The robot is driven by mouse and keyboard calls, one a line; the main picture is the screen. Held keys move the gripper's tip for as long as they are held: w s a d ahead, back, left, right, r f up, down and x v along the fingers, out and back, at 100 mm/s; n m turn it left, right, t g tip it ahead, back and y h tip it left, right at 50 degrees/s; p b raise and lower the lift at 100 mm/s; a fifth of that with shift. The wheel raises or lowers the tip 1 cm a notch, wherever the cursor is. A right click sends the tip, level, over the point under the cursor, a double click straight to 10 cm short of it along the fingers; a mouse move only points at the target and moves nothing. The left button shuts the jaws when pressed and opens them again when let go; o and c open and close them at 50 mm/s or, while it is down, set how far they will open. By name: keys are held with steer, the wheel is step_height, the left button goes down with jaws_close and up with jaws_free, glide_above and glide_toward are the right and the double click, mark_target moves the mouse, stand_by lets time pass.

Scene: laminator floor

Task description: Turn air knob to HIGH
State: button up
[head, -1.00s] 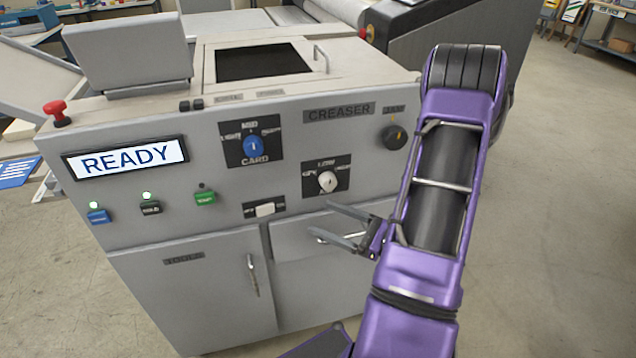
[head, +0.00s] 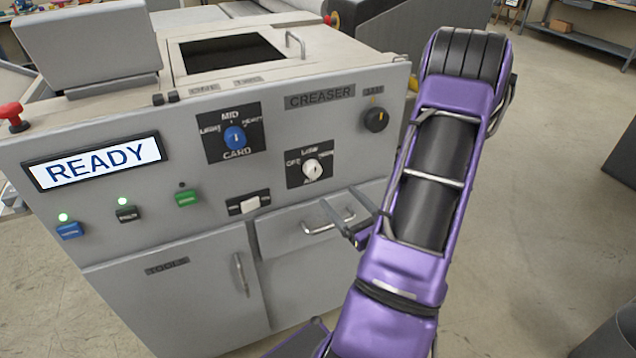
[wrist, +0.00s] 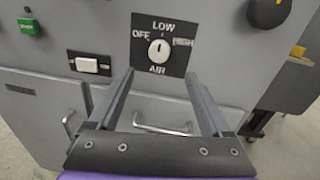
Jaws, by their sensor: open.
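The air knob (head: 312,169) is a white dial on a black plate on the machine's front panel. It also shows in the wrist view (wrist: 158,50), with OFF at left, LOW on top, HIGH at right and AIR below. Its dark pointer mark stands about upright, toward LOW. My gripper (head: 350,213) is open and empty, below and to the right of the knob in the head view. In the wrist view its two fingers (wrist: 160,85) point toward the panel, one on each side below the knob, apart from it.
A blue card knob (head: 235,138) sits up and left of the air knob, and a black knob (head: 376,120) up and right. A white rocker switch (head: 249,205) is at lower left. A drawer handle (head: 328,221) sticks out below the knob. The READY display (head: 95,162) is lit.

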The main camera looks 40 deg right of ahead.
mark_target(316, 172)
steer(key=w, duration=0.3)
steer(key=w+d, duration=0.1)
steer(key=w, duration=0.6)
steer(key=shift+w+d+p, duration=0.2)
steer(key=shift+w+p, duration=0.1)
jaws_close()
